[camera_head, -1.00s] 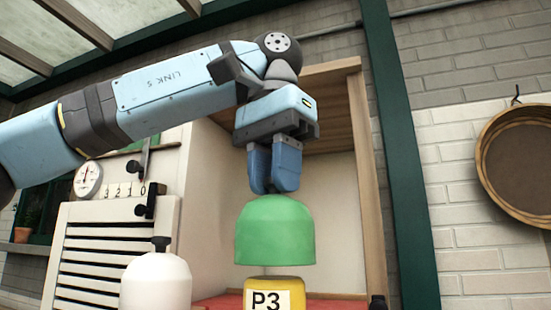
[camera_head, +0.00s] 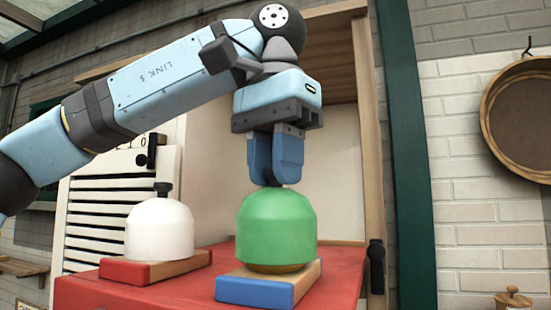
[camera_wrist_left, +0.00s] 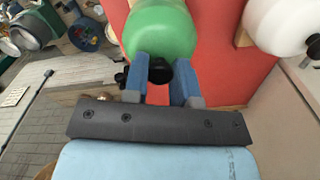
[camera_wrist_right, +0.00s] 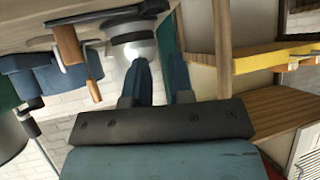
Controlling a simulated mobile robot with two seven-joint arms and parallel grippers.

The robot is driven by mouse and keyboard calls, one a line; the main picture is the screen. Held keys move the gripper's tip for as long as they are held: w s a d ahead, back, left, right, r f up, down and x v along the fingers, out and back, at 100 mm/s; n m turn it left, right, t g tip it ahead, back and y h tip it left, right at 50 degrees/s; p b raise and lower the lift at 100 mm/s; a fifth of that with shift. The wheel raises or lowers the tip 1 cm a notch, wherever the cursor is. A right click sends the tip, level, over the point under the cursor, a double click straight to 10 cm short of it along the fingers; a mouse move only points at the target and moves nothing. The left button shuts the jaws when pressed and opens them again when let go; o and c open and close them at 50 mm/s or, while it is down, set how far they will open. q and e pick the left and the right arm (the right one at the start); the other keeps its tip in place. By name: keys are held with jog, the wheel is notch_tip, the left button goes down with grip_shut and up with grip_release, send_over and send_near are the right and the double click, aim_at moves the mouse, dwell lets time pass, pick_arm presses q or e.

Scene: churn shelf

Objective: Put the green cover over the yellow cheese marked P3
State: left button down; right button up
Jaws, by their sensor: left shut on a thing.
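The green cover (camera_head: 275,225) sits upright over the yellow cheese (camera_head: 275,268), of which only a thin dark-yellow strip shows below the cover's rim. The P3 label is hidden. The cheese rests on a blue-edged wooden board (camera_head: 255,291). My left gripper (camera_head: 270,181) points down and is shut on the black knob on top of the cover. The left wrist view shows the green cover (camera_wrist_left: 160,30) just beyond the fingers, with the dark knob between them. My right gripper (camera_wrist_right: 163,72) shows only in its own wrist view, with its fingers apart.
A white cover (camera_head: 160,230) with a black knob stands on a red-edged board (camera_head: 155,268) to the left. Both boards are on a red surface (camera_head: 200,293). A wooden post (camera_head: 370,150) rises at the right. Wooden shelves (camera_wrist_right: 275,115) show beside my right gripper.

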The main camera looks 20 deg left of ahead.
pick_arm(q)
jog(key=shift+f, duration=0.6)
dwell(0.7)
jog(key=c, duration=0.8)
grip_release()
jog(key=shift+c, duration=0.2)
jog(key=shift+r, duration=0.1)
notch_tip(320, 180, up, 14)
jog(key=shift+f, duration=0.25)
